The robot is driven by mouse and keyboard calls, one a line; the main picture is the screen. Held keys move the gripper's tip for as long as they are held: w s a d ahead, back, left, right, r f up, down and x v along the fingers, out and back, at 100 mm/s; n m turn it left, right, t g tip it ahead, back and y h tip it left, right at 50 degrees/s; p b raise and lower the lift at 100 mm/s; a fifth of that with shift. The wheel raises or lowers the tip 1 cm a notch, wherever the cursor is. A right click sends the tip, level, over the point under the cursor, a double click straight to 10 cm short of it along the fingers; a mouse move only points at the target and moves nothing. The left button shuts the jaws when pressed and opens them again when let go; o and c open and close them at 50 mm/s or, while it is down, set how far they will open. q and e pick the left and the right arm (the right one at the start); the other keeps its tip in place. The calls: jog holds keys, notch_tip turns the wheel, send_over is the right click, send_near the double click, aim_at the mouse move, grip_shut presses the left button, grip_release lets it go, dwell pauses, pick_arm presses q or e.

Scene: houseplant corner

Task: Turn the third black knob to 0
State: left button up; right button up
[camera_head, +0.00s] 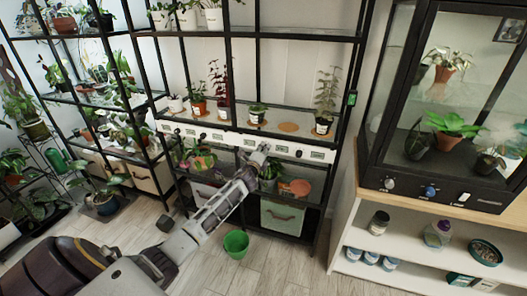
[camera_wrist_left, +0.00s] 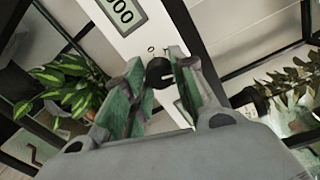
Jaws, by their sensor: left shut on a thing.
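A white control strip (camera_head: 228,140) with several black knobs and small displays runs along the front of the middle black shelf. My left gripper (camera_head: 262,150) reaches up to the strip from below and is shut on the third black knob (camera_wrist_left: 157,70). In the left wrist view the knob sits between the two fingers of my left gripper (camera_wrist_left: 160,85), partly covered by them. A small round mark, perhaps a 0, is on the strip just above it. A light line shows on the knob, pointing to the right in that view. A display (camera_wrist_left: 122,12) ends in 00. My right gripper is not in view.
Potted plants stand on the shelf boards above and below the strip. A glass cabinet (camera_head: 440,100) stands on a wooden-topped unit at the right. Open floor lies in front.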

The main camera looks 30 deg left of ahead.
pick_arm(q)
jog(key=shift+a+n+h+p, duration=0.1)
jog(key=shift+n+h+p, duration=0.2)
jog(key=shift+n+p, duration=2.85)
jog(key=shift+n+h+p, duration=0.1)
jog(key=shift+n+h, duration=0.2)
jog(key=shift+n, duration=5.75)
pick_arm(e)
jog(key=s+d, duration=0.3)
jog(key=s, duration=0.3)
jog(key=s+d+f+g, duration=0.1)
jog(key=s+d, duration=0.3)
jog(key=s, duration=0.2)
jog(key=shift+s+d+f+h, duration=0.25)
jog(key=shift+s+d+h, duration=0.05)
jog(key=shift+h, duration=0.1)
pick_arm(q)
jog(key=o, duration=1.1)
jog(key=shift+c, duration=0.2)
jog(key=shift+s, duration=0.1)
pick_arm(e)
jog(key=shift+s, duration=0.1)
